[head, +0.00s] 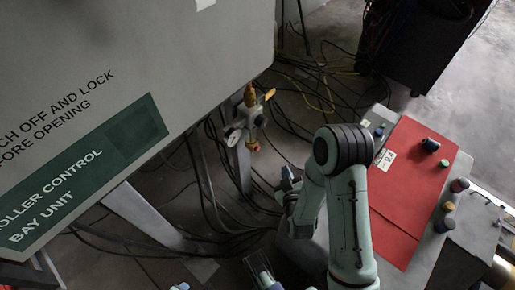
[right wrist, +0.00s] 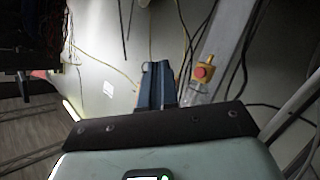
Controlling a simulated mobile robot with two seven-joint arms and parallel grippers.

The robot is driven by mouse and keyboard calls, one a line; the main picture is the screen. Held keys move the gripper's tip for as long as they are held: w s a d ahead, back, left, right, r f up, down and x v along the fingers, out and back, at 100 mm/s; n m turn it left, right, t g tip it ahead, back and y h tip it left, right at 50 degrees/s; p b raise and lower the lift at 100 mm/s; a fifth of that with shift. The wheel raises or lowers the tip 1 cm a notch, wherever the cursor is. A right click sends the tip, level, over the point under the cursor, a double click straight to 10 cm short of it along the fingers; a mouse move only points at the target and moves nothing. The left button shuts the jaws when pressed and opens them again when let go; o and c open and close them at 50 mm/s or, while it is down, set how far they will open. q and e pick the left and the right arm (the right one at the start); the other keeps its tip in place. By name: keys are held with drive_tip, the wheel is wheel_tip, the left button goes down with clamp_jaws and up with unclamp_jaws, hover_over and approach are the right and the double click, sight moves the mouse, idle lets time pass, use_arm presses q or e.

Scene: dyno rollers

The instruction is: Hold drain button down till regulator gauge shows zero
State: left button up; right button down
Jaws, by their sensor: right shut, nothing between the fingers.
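The regulator (head: 249,115) is mounted on a metal leg beside the big cabinet, with a yellow handle at its top right. Its round gauge (head: 234,134) faces left; the needle is too small to read. A small red button-like part (head: 253,146) is at its bottom, and in the right wrist view a red round button on a yellow body (right wrist: 201,72) seems to be the same part. My right gripper (head: 288,176) is shut and empty, below and right of the regulator. Its blue fingers (right wrist: 157,75) are left of the button, apart from it. Something at the bottom edge may be my left gripper (head: 262,275).
The grey cabinet (head: 150,40) with a green sign fills the left. Dark and yellow cables (head: 322,95) lie over the floor around the leg. A cart with a red mat (head: 405,190) and small caps is at right. A black cabinet (head: 430,40) stands behind.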

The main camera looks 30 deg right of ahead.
drive_tip(key=w+a, duration=0.2)
drive_tip(key=w, duration=0.6)
drive_tip(key=shift+w+a, duration=0.25)
drive_tip(key=shift+w, duration=0.05)
drive_tip(key=shift+w, duration=0.15)
idle(1.8)
drive_tip(key=shift+w+a, duration=0.1)
drive_tip(key=shift+w, duration=0.1)
drive_tip(key=shift+w+a, duration=0.15)
drive_tip(key=shift+w, duration=0.3)
idle(1.6)
drive_tip(key=shift+s, duration=0.15)
drive_tip(key=shift+s+d, duration=0.25)
drive_tip(key=shift+s, duration=0.45)
drive_tip(key=shift+s+d, duration=0.25)
drive_tip(key=shift+s, duration=0.55)
drive_tip(key=shift+s+d, duration=0.2)
drive_tip(key=shift+s, duration=0.6)
drive_tip(key=shift+s+d, duration=0.25)
drive_tip(key=shift+s, duration=0.55)
